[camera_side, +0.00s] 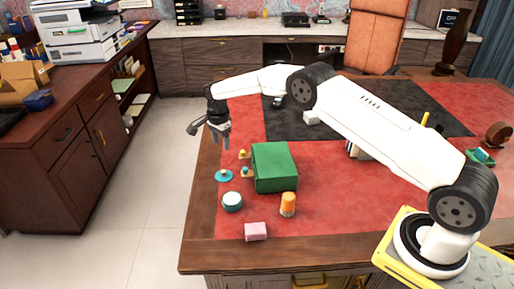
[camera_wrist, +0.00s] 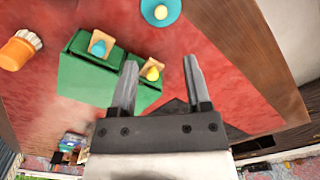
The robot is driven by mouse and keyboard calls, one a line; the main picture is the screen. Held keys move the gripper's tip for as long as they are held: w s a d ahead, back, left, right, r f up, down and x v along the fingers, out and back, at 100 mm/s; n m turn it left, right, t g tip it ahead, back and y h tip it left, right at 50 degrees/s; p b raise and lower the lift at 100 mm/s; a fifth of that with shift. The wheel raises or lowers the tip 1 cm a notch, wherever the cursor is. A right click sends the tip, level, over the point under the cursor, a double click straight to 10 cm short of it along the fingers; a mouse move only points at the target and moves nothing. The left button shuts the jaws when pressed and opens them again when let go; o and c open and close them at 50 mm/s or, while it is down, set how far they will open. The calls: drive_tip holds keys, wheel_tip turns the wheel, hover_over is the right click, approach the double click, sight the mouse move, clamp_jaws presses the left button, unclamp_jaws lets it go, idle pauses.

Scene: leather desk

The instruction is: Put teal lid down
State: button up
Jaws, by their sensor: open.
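The teal lid (camera_side: 223,176) is a round disc with a small knob, lying flat on the red desk top near its left edge. In the wrist view the lid (camera_wrist: 174,14) shows at the top edge, partly cut off, with a pale yellowish centre. My gripper (camera_side: 226,140) is raised above the left side of the desk, behind the lid in the side view and apart from it. In the wrist view my gripper (camera_wrist: 158,66) has its two fingers spread with nothing held between them.
A green box (camera_side: 273,167) stands right of the lid. Small wooden pieces with a yellow knob (camera_wrist: 152,70) and a teal knob (camera_wrist: 100,46) sit beside it.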

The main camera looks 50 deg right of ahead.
drive_tip(key=s+a+r+n+t, duration=0.1)
drive_tip(key=s+r+n, duration=0.2)
drive_tip(key=s+n, duration=0.3)
drive_tip(key=s+a+r+n, duration=0.1)
drive_tip(key=s+r+n, duration=0.2)
drive_tip(key=s, duration=1.4)
drive_tip(key=s+a+r+n+t, duration=0.1)
drive_tip(key=s+r+n, duration=0.2)
drive_tip(key=s+n, duration=0.5)
drive_tip(key=s, duration=0.4)
drive_tip(key=shift+a+r+n+t, duration=0.15)
drive_tip(key=shift+a+n+t, duration=0.1)
drive_tip(key=shift+n+t, duration=0.05)
